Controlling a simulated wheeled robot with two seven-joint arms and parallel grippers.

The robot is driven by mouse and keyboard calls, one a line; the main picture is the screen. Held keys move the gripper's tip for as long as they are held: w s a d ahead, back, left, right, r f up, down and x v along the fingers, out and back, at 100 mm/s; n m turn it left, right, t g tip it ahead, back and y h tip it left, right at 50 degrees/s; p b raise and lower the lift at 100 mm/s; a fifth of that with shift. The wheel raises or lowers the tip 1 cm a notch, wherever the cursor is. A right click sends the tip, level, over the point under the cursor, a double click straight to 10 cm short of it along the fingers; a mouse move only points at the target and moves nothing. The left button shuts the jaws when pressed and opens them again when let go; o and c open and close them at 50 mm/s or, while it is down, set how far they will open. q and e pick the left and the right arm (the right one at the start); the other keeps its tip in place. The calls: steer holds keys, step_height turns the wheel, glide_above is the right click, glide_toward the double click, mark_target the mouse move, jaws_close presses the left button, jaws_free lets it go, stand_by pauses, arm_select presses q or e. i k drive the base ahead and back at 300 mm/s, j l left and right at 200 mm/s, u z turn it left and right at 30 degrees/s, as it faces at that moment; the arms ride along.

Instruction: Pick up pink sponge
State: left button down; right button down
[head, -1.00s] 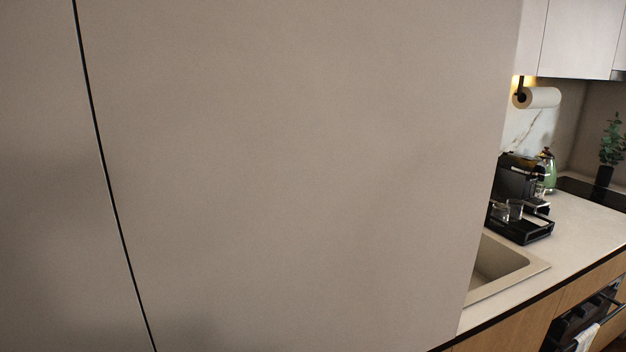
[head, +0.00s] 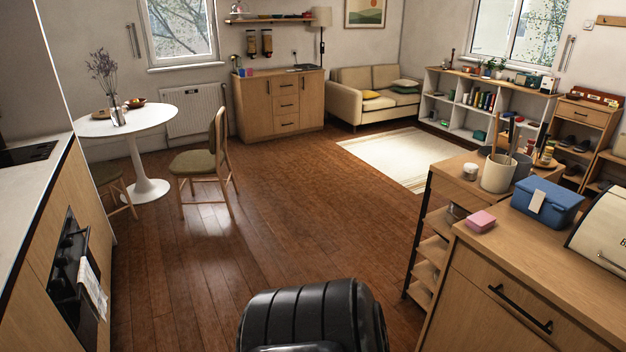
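The pink sponge (head: 480,221) lies on the wooden counter top at the right, near its far left corner. It is a small pink block, left of a blue lidded box and in front of a light crock. Nothing touches it. Neither of my grippers shows in the head view. A black ribbed part of my own arm rises at the bottom middle, well left of the sponge.
A blue box (head: 546,202), a crock (head: 498,173) and a bread bin (head: 603,235) stand near the sponge. An oven counter (head: 45,215) lines the left. A chair (head: 205,155) and round table (head: 125,121) stand farther back. The middle floor is clear.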

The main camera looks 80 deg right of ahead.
mark_target(479, 222)
steer(key=z, duration=3.8)
steer(key=u, duration=1.3)
steer(key=k+l+u, duration=0.1)
steer(key=u, duration=0.4)
steer(key=k+l+u, duration=0.15)
steer(key=u, duration=0.35)
steer(key=k+l+u, duration=0.15)
steer(key=u, duration=0.3)
